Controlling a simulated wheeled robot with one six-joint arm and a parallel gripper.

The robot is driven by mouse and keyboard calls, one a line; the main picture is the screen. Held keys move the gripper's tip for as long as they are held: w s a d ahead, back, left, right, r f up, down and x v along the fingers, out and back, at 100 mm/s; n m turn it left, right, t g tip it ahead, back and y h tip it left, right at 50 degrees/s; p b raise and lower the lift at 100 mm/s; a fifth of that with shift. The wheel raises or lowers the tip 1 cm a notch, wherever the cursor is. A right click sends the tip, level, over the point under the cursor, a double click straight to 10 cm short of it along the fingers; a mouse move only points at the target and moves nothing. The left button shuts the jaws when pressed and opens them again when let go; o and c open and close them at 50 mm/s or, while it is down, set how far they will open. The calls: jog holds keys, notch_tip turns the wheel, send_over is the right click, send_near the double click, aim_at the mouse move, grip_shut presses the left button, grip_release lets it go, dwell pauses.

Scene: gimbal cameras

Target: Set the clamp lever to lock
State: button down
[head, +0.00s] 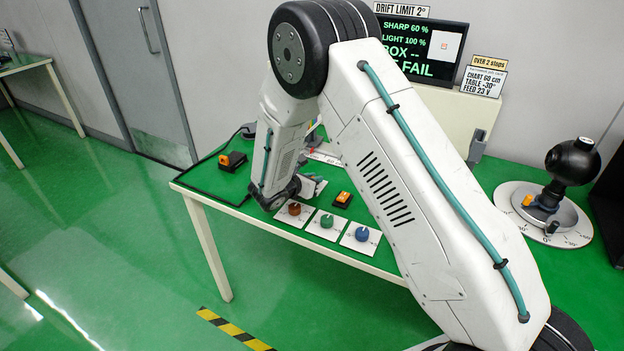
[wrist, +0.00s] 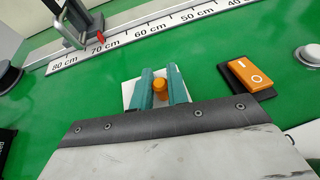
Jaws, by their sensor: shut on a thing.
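My gripper (wrist: 161,88) has teal fingers on either side of an orange knob (wrist: 160,85), and is shut on it. The knob stands over a small white plate (wrist: 129,91). Whether this knob is the clamp lever, and any lock mark, I cannot tell. In the head view my gripper (head: 308,184) is low over the table, mostly hidden by my arm, and the held knob cannot be made out. A black round-headed device (head: 572,163) with an orange part (head: 527,200) at its base stands on a marked white disc (head: 512,197) at the right.
An orange rocker switch (wrist: 249,76) is right of my gripper. A centimetre ruler (wrist: 150,33) runs behind it, with a metal post (wrist: 72,28) at its left. Brown (head: 294,209), green (head: 327,220) and blue (head: 362,234) knobs line the table's front edge. A screen (head: 425,50) reads FAIL.

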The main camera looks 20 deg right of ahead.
jog(key=shift+s+d+n+t+y, duration=0.1)
jog(key=shift+d+n+t+y, duration=0.1)
jog(key=shift+n+t+y, duration=0.35)
jog(key=c, duration=1.4)
grip_release()
jog(key=shift+a, duration=0.1)
jog(key=v, duration=0.7)
jog(key=shift+s+a+r, duration=0.15)
jog(key=shift+s+a, duration=0.05)
